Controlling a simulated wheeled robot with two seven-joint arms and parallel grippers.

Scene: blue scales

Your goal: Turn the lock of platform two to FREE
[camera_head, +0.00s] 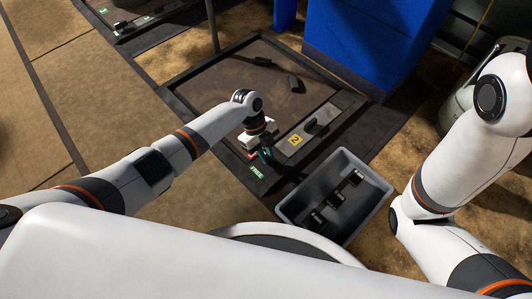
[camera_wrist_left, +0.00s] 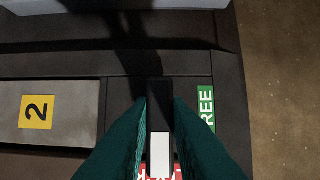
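Platform two (camera_head: 225,82) is a brown plate in a dark frame, with a yellow "2" label (camera_head: 295,140), also in the left wrist view (camera_wrist_left: 36,111). The lock handle, a black bar with a white stripe (camera_wrist_left: 160,150), stands between my left fingertips. My left gripper (camera_head: 265,153) is low over the platform's near corner; its teal fingers (camera_wrist_left: 160,105) appear closed against both sides of the handle. The green FREE label (camera_wrist_left: 206,105) is right of the handle and apart from it. Red marking shows partly at the bottom edge, mostly hidden. My right gripper is out of view.
A grey bin (camera_head: 365,205) with several dark blocks stands right of the platform's near corner. A blue cabinet (camera_head: 375,40) stands behind. Dark pieces (camera_head: 293,82) lie on the platform. Another platform (camera_head: 135,18) is at the upper left. Bare floor (camera_head: 85,90) lies left.

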